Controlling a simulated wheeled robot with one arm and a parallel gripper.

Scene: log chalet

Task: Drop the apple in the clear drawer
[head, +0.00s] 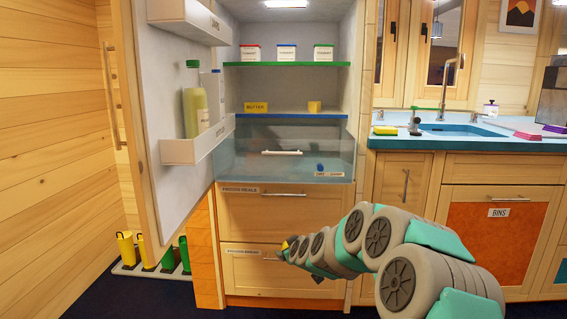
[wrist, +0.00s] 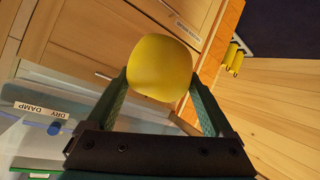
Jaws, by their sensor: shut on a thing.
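My gripper (wrist: 160,90) is shut on a yellow apple (wrist: 160,67), with one finger on each side of it in the wrist view. In the head view the apple (head: 285,245) shows only as a small yellow patch at the tip of my arm, low in front of the wooden drawer fronts. The clear drawer (head: 250,165) is at the bottom of the fridge, above and apart from my gripper. It has a pale bar handle (head: 282,152), a blue knob (head: 320,167) and a dry/damp label. I cannot tell whether it is pulled out.
The fridge door (head: 180,170) stands open at left, with bottles in its racks. Shelves above the drawer hold yogurt tubs (head: 287,52) and butter (head: 256,107). Two wooden drawers (head: 265,207) are below. A counter with a sink (head: 460,130) is at right.

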